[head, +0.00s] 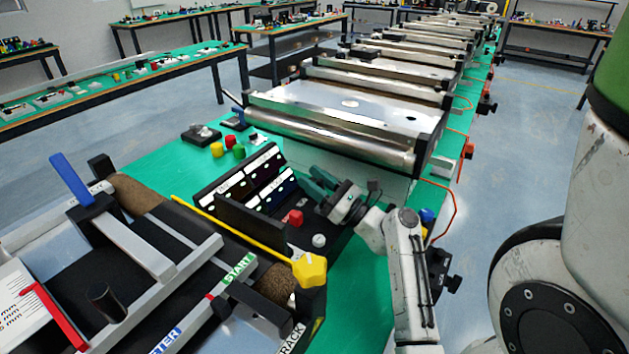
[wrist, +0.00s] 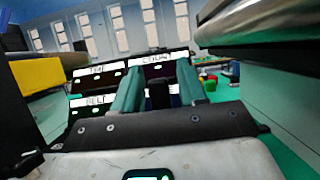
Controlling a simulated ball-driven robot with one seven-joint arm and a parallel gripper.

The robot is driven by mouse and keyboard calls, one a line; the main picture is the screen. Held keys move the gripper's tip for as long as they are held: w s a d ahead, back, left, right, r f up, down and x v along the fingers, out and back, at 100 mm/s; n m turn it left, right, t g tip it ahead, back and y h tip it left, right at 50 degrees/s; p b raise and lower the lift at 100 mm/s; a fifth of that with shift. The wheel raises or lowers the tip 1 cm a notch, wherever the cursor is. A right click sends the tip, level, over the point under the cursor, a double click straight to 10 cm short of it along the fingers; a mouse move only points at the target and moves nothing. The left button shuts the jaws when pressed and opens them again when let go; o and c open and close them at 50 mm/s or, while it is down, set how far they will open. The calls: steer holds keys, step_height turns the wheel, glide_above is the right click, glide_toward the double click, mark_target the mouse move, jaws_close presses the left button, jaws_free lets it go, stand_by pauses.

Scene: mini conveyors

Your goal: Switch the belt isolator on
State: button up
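A black control panel (head: 243,182) with lit displays stands beside the near conveyor. In the wrist view the panel (wrist: 100,80) fills the background, with one label that looks like "BELT" (wrist: 96,100). My gripper (head: 316,180) is at the panel's right side, its two green fingers pointing toward it. In the wrist view my gripper (wrist: 157,72) has its fingers apart, with a small dark upright part (wrist: 158,95) between them. I cannot tell whether they touch it or whether this part is the isolator. The isolator's on or off position is not readable.
A red button (head: 295,217) and a white knob (head: 319,240) sit below my gripper. A yellow bar with a yellow star knob (head: 310,270) crosses in front. A metal roller conveyor (head: 345,115) runs behind. Coloured pegs (head: 230,143) stand beyond the panel.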

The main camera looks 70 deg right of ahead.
steer(key=shift+s+f, duration=0.1)
steer(key=shift+s, duration=0.1)
steer(key=s+a, duration=0.1)
steer(key=s, duration=0.3)
steer(key=s+a, duration=0.1)
steer(key=s, duration=0.3)
steer(key=s+a+b, duration=0.1)
steer(key=s, duration=0.3)
steer(key=shift+s+f, duration=0.1)
steer(key=shift+s, duration=0.1)
